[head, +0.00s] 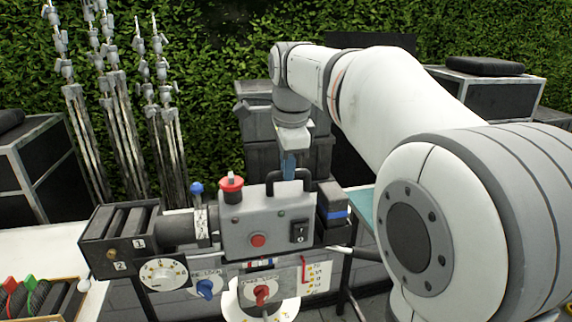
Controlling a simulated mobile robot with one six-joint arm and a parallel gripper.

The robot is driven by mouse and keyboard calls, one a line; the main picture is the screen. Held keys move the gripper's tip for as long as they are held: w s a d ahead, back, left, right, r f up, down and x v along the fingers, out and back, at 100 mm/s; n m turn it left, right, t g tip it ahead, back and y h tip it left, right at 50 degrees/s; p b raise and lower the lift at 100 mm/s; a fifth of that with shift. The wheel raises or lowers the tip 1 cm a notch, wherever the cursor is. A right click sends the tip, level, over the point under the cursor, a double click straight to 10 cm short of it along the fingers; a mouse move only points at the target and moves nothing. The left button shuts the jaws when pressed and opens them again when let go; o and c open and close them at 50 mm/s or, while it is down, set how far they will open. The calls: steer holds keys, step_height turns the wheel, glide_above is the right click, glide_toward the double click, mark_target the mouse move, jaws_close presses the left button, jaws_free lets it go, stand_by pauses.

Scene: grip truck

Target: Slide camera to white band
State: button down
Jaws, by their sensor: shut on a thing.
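The grey camera (266,228) stands upright in the middle of the head view, its dark lens and matte box (120,235) pointing left. It has a red button on its front, a red knob on top and a battery with a blue stripe at its right. My gripper (289,170) reaches down from above and is shut on the black top handle (292,178). The camera sits over a narrow support. Small coloured bands (259,264), with red, blue and white patches, show just under the body. Which one is the white band's exact place is hard to tell.
Below are a dial (163,273), a blue knob (206,289), a red knob (262,294) and a marked panel (313,273). A tray of coloured clips (42,300) is at lower left. Light stands (115,110) and dark cases (482,92) stand behind, before a hedge.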

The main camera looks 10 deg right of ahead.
steer(key=shift+a, duration=0.35)
steer(key=c, duration=1.4)
jaws_free()
steer(key=shift+o, duration=0.2)
step_height(320, 180, up, 8)
glide_above(304, 207)
steer(key=w+a, duration=0.3)
steer(key=shift+d+f, duration=0.1)
steer(key=shift+f, duration=0.05)
steer(key=shift+f, duration=0.1)
steer(key=s+f+n, duration=0.9)
steer(key=f, duration=0.3)
steer(key=s+d+f+n, duration=0.1)
steer(key=s+f+n, duration=0.8)
steer(key=f, duration=0.3)
steer(key=shift+s+d+t, duration=0.25)
steer(key=shift+s+t, duration=0.15)
steer(key=shift+s, duration=0.15)
